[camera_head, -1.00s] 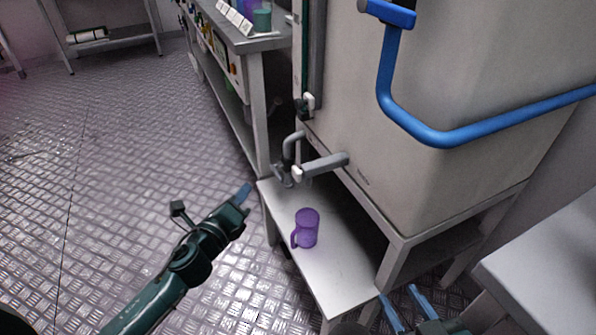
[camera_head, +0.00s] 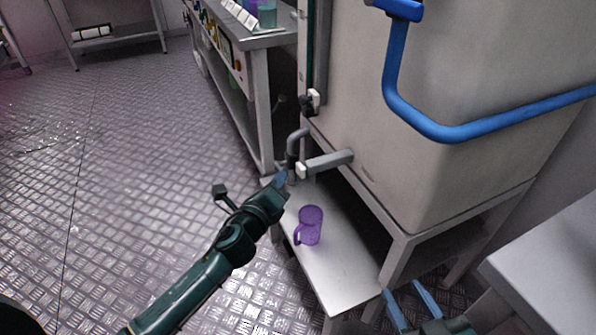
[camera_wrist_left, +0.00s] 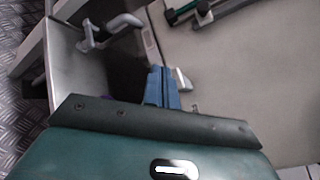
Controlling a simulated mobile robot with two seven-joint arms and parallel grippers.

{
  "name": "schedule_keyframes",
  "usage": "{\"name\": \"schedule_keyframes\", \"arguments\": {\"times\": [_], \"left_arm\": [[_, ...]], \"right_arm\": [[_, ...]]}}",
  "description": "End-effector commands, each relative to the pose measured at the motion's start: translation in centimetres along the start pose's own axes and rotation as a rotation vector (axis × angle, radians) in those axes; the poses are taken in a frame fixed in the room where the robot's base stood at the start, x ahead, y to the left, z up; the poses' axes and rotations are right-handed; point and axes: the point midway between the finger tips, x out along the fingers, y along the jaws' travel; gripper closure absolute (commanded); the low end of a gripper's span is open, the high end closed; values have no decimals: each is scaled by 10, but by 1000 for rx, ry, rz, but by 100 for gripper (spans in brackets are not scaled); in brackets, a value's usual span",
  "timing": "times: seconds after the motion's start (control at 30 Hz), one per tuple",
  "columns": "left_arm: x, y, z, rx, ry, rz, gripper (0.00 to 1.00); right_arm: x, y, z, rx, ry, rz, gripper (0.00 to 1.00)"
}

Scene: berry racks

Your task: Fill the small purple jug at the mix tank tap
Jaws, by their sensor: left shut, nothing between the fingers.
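The small purple jug (camera_head: 310,226) stands upright on a low white bench, its handle toward the lower left. The mix tank tap (camera_head: 325,162) is a grey pipe with a white part, sticking out from the beige tank (camera_head: 440,170) above the bench's far end. My left gripper (camera_head: 282,180) is shut and empty, close to the tap's outer end; whether they touch is unclear. Its blue fingers are together in the left wrist view (camera_wrist_left: 161,87). My right gripper (camera_head: 407,300) is open and empty by the bench's near right corner.
The low bench (camera_head: 335,278) has bare room around the jug. A blue rail (camera_head: 450,134) runs across the tank. A shelf rack (camera_head: 262,105) with containers stands behind the tap, and a grey table (camera_head: 555,270) at right. The floor at left is open.

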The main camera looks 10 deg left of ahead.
Motion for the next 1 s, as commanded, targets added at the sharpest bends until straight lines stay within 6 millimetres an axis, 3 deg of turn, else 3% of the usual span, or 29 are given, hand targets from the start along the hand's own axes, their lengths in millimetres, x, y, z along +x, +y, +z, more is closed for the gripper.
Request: {"name": "schedule_keyframes", "arguments": {"times": [0.23, 1.0], "left_arm": [[8, -7, -6, 1, 1, -1, 100], [8, -6, -6, 1, 1, -1, 100]], "right_arm": [[1, -2, 2, -1, 2, -4, 64], [1, -1, 0, -1, 6, -4, 64]]}}
